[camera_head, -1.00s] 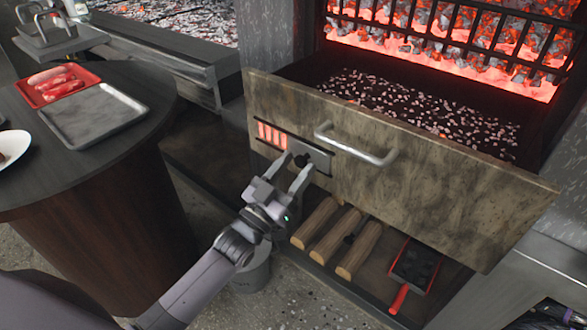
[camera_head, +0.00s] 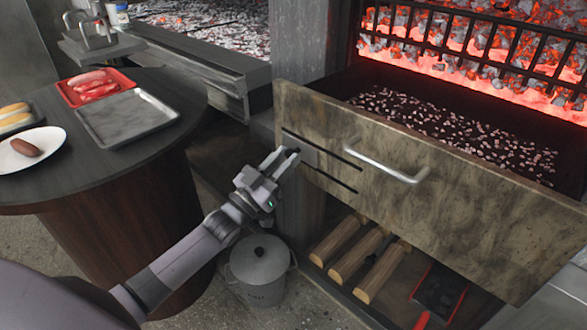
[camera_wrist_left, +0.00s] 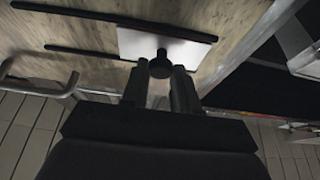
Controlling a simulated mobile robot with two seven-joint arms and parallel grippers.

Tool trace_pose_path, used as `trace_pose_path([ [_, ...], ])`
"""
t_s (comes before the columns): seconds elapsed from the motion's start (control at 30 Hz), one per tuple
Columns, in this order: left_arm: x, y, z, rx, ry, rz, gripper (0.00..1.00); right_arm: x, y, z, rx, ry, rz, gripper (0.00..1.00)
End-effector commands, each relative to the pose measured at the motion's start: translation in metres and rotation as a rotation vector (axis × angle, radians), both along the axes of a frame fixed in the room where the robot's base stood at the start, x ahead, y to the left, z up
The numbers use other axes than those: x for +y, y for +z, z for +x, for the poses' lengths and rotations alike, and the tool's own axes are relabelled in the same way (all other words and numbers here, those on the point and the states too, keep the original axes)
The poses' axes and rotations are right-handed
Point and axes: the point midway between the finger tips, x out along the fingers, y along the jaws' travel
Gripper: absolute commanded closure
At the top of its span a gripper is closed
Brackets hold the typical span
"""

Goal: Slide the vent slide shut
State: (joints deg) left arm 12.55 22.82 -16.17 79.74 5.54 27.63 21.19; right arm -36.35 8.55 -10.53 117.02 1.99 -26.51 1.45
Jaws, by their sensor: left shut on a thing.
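The vent slide, a small grey metal plate (camera_head: 309,155), sits on the drawer's front (camera_head: 440,205) at the left end of its two dark rails. No glowing slots show beside it. In the left wrist view the plate (camera_wrist_left: 190,50) carries a round black knob (camera_wrist_left: 161,66). My left gripper (camera_head: 283,158) is shut on this knob, with a finger on each side of it in the wrist view. In the head view the fingers hide the knob and part of the plate. My right gripper is not in view.
The drawer stands pulled out below the glowing grate (camera_head: 470,45), with a bar handle (camera_head: 385,167) right of the slide. Logs (camera_head: 350,258) and a red-handled shovel (camera_head: 438,290) lie beneath. A lidded pot (camera_head: 259,270) stands on the floor. A round table (camera_head: 110,160) is at left.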

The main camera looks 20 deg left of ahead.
Motion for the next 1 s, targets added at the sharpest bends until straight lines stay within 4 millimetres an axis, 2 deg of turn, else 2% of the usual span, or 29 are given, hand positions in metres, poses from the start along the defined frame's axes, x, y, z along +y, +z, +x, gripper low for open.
trace_pose_path([
  [0.03,0.005,0.000,0.001,0.004,0.009,0.000,1.00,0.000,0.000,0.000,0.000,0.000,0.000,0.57],
  [0.2,0.006,0.000,0.002,0.005,0.012,-0.001,1.00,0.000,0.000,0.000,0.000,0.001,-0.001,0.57],
  [0.23,0.006,0.000,0.002,0.006,0.013,-0.001,0.65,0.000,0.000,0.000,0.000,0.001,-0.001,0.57],
  [0.3,0.006,0.000,0.002,0.005,0.012,0.000,0.47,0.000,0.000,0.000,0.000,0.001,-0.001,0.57],
  [0.67,0.005,-0.002,-0.003,0.004,0.007,0.000,0.47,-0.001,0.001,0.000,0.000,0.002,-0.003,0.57],
  [1.0,0.020,-0.019,-0.042,0.006,0.009,0.000,0.47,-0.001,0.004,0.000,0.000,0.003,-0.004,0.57],
])
